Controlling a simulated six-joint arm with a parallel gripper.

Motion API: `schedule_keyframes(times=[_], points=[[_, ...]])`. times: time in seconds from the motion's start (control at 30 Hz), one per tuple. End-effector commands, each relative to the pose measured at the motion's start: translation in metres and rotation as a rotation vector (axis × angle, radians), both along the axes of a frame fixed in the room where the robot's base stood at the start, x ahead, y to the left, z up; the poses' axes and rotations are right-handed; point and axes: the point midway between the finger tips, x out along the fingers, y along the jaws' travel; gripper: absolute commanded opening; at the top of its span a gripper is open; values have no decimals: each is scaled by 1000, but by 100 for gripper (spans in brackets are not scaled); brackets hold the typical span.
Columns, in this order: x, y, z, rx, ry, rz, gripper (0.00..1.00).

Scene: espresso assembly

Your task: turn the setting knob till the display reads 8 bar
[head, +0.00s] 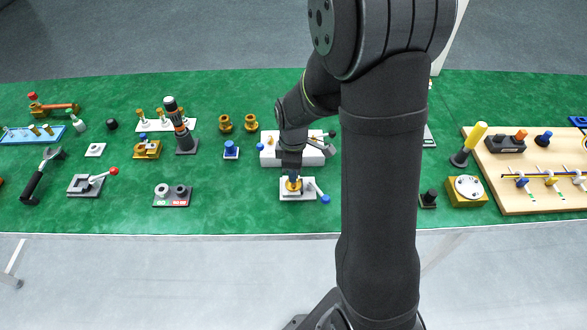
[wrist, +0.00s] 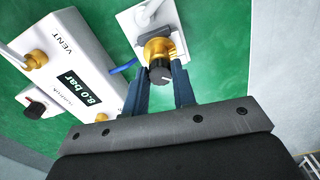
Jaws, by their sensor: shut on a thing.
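The setting knob (wrist: 160,72) is black with a white pointer line and sits on a brass body (wrist: 158,48) on a white base plate (wrist: 130,22). My gripper (wrist: 163,78) is shut on the knob, one finger on each side. In the head view my gripper (head: 292,172) points down at the brass part, and my arm hides much of it. The white unit (wrist: 52,60) beside it carries a dark display (wrist: 82,88) with light digits that reads 8.0 bar, tilted in the wrist view.
A lever with a blue end (head: 325,199) sticks out right of the white base. The white unit also shows just behind the base in the head view (head: 268,158). A grey block with two round parts (head: 173,196) stands to the left, with clear green mat between.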

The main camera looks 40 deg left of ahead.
Motion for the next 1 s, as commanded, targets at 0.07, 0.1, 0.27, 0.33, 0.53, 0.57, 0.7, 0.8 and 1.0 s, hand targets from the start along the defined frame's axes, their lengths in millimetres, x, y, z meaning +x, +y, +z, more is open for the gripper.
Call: schedule_keyframes(times=[0.07,0.1,0.27,0.33,0.53,0.57,0.7,0.8,1.0], points=[[0,0,0,-1,1,27,1],[0,0,0,-1,1,40,1],[0,0,0,-1,1,70,1],[0,0,0,-1,1,77,1],[0,0,0,-1,1,81,1],[0,0,0,-1,1,80,1],[0,0,0,-1,1,80,1],[0,0,0,-1,1,80,38],[0,0,0,-1,1,79,47]])
